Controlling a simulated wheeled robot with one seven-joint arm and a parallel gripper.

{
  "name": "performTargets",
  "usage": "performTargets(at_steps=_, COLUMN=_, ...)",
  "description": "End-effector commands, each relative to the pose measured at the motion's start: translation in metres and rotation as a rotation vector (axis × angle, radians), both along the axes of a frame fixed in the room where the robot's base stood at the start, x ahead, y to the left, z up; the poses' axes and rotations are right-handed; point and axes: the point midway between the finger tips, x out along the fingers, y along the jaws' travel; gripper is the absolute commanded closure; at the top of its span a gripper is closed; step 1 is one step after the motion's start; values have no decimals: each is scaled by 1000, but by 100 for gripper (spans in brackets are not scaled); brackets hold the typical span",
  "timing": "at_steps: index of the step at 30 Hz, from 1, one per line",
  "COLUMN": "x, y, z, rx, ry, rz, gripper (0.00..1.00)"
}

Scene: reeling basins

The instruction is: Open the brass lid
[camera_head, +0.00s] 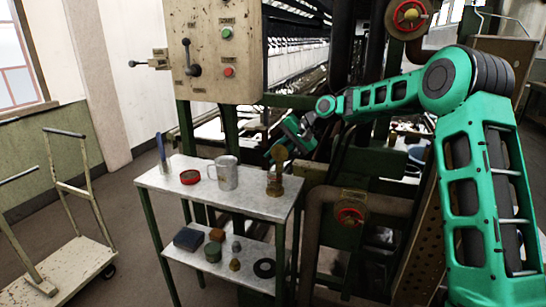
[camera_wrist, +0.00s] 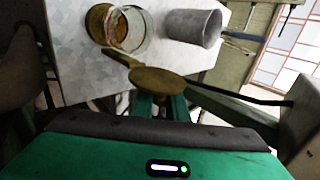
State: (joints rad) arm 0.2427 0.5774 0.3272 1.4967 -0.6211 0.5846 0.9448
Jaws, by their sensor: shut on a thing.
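The brass lid (camera_wrist: 158,80) is a round disc at the middle of the wrist view. A short brass arm joins it to a brass and glass pot (camera_wrist: 100,24). The lid stands swung away from the pot's mouth, so the pot looks open. In the head view the pot (camera_head: 274,188) stands at the right end of the small table, with the lid (camera_head: 280,154) raised above it. My green gripper (camera_wrist: 160,107) is shut on the lid's edge. In the head view my gripper (camera_head: 279,150) is above the pot, with its fingertips hard to make out.
A grey mug (camera_head: 227,173), a red round tin (camera_head: 189,177) and a blue-handled tool (camera_head: 162,151) stand on the table's (camera_head: 160,182) top. Several small items lie on its lower shelf (camera_head: 206,256). A control box (camera_head: 215,87) and a pipe with a red valve (camera_head: 349,217) are close by.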

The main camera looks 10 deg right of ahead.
Motion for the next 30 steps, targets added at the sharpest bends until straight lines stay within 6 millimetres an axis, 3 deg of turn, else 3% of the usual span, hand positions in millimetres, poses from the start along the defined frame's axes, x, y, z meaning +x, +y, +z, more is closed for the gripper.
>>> performTargets(at_steps=1, x=5, y=-2, z=6, rx=2, ry=-14, rz=-9, gripper=100)
performTargets(at_steps=2, x=5, y=-2, z=6, rx=1, ry=-15, rz=-8, gripper=82)
performTargets(at_steps=3, x=4, y=-2, z=6, rx=1, ry=-15, rz=-8, gripper=72)
performTargets(at_steps=4, x=4, y=-2, z=5, rx=1, ry=-14, rz=-8, gripper=70)
performTargets(at_steps=17, x=-1, y=-8, z=10, rx=2, ry=-8, rz=-4, gripper=70)
performTargets(at_steps=30, x=-22, y=-57, z=65, rx=1, ry=-10, rz=-6, gripper=70)
